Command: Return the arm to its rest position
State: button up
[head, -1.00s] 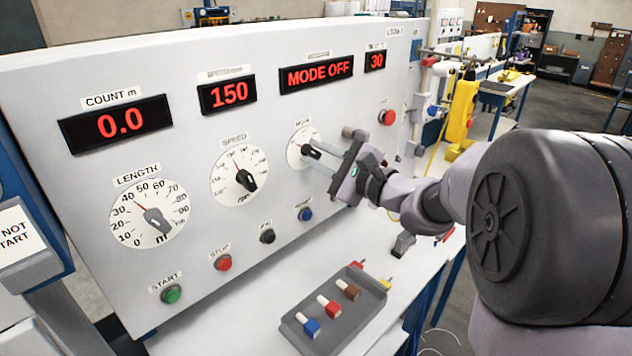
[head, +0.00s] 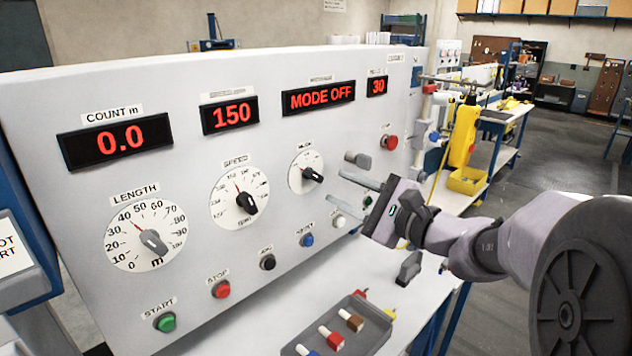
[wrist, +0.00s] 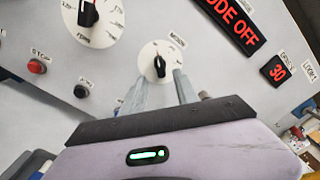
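My gripper (head: 356,191) is in front of the right part of the grey control panel (head: 75,215), apart from it. Its two fingers are spread with nothing between them; they also show in the wrist view (wrist: 160,93). The mode knob (head: 313,175) is up and left of the fingertips, clear of them, and in the wrist view it (wrist: 159,67) stands just beyond the finger gap. The display above it (head: 318,98) reads MODE OFF. My arm reaches in from the right edge.
A grey tray (head: 372,338) with several coloured pieces lies on the white table (head: 265,310) below. A dark grey object (head: 408,268) stands beside it, under my gripper. A yellow machine (head: 462,135) stands behind to the right. The red button (head: 389,142) projects from the panel.

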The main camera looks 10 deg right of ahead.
jog(key=s+a+f+n+g, duration=0.4)
jog(key=s+a+n+g, duration=0.1)
jog(key=s+a, duration=0.3)
jog(key=s+a+f+n+g, duration=0.4)
jog(key=s+a, duration=0.3)
jog(key=s, duration=0.1)
jog(key=s+d+f+n+h, duration=0.2)
jog(key=s+n+h, duration=0.1)
jog(key=s, duration=0.2)
jog(key=s+d+f+n+g+h, duration=0.1)
jog(key=s+d+f+n+h, duration=0.1)
jog(key=s, duration=0.3)
jog(key=shift+s+d+f+n+h, duration=0.15)
jog(key=shift+s+f+n+h, duration=0.15)
jog(key=shift+f+n+h, duration=0.35)
jog(key=shift+f, duration=0.1)
